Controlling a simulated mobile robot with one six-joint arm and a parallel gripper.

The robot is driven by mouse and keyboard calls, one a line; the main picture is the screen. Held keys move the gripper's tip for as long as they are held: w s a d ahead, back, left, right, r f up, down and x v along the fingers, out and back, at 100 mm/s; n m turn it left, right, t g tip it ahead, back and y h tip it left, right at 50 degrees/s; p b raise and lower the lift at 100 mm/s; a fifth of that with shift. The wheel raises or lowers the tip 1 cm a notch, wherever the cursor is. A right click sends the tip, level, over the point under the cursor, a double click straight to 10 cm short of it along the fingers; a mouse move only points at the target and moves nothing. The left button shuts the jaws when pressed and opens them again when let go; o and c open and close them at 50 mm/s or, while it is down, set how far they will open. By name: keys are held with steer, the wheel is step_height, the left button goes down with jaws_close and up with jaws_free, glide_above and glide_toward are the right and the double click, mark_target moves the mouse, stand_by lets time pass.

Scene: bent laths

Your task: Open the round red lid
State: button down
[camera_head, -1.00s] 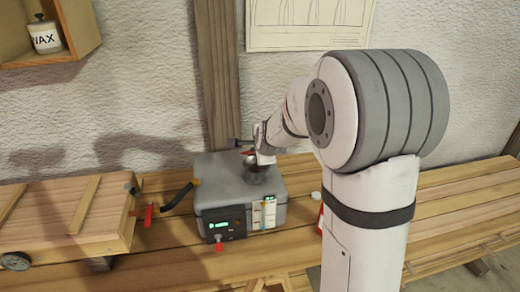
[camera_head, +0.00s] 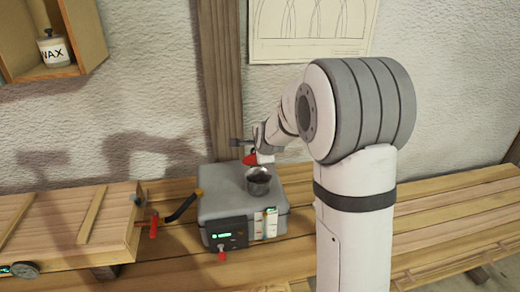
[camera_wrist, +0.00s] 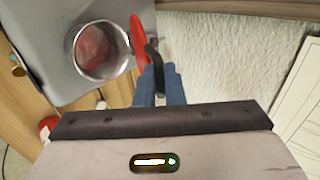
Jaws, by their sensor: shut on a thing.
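The round red lid (camera_head: 250,160) stands up on edge behind the round metal filler neck (camera_head: 258,182) on top of the grey box (camera_head: 222,203). The neck's mouth is uncovered. In the wrist view, the lid (camera_wrist: 138,42) is seen nearly edge-on beside the rim of the neck (camera_wrist: 72,55), with a dark red tint inside the neck. My gripper (camera_wrist: 158,80) has its blue fingers shut on the lid's black handle (camera_wrist: 153,58). In the head view, my gripper (camera_head: 263,153) is just right of the lid, and its fingertips are hard to make out.
A wooden chest (camera_head: 75,225) with a gauge and a red handle is at the left. A black hose (camera_head: 182,207) runs between it and the grey box. A wall post (camera_head: 220,80) rises behind the box. The slatted bench (camera_head: 450,210) is clear at right.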

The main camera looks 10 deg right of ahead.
steer(key=shift+w+r+p, duration=0.35)
steer(key=shift+w+p, duration=0.15)
steer(key=shift+w, duration=0.05)
steer(key=shift+w+r+p, duration=0.35)
steer(key=shift+w+p, duration=0.1)
steer(key=shift+w, duration=0.1)
steer(key=shift+w+r+p, duration=0.2)
steer(key=shift+w+p, duration=0.7)
steer(key=shift+w, duration=0.35)
steer(key=w, duration=0.5)
steer(key=shift+w+f, duration=0.1)
steer(key=shift+f, duration=0.15)
steer(key=c, duration=1.3)
jaws_free()
steer(key=shift+o, duration=0.7)
steer(key=shift+f, duration=0.15)
steer(key=shift+s+f, duration=0.1)
steer(key=shift+s, duration=0.1)
